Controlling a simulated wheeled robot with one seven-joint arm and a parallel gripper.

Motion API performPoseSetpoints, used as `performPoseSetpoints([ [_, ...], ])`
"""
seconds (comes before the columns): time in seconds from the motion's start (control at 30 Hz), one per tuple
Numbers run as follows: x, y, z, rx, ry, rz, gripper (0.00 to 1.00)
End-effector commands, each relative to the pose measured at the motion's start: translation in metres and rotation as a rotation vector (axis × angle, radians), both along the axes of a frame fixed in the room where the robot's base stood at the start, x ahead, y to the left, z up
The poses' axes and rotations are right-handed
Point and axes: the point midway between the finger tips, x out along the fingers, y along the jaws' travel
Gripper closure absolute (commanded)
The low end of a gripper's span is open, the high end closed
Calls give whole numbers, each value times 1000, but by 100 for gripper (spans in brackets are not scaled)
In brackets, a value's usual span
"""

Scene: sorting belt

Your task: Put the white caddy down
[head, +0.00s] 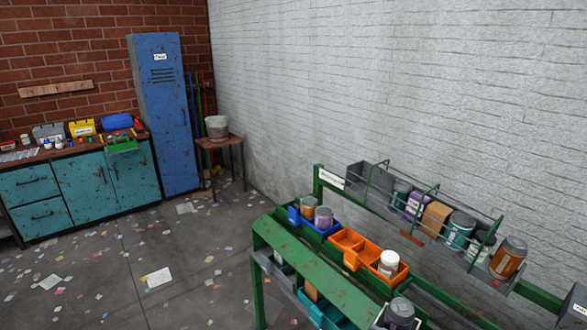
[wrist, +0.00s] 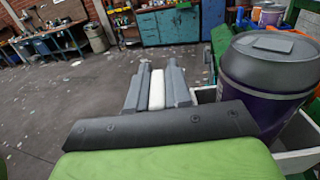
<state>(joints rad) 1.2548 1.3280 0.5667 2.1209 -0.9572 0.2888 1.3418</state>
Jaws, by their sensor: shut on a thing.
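The white caddy (wrist: 296,160) shows at the right of the wrist view, with a large purple canister with a dark lid (wrist: 268,65) standing in it. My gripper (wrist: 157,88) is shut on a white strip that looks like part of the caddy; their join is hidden. In the head view, a dark-lidded canister (head: 401,309) at the bottom edge seems to be the same one, with a pale caddy edge beside it. My gripper does not show clearly there. Whether the caddy's underside touches anything is hidden.
A green-framed bench (head: 315,265) holds a blue bin (head: 321,229) and an orange bin (head: 351,241) with cans. A teal bin (head: 322,315) sits lower. A raised grey rack (head: 445,243) of several containers runs behind. Open littered floor (head: 150,265) lies left.

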Motion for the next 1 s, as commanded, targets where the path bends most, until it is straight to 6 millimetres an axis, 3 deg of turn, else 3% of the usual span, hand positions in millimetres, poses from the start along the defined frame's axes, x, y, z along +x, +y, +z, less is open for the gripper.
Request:
performPoseSetpoints([
  [0.1, -2, 26, -5, -6, 7, 35, 100],
  [0.2, -3, 36, -9, -11, 9, 48, 100],
  [0.87, -3, 38, -10, -15, 8, 50, 100],
  [1.0, -3, 38, 6, -15, 8, 50, 100],
])
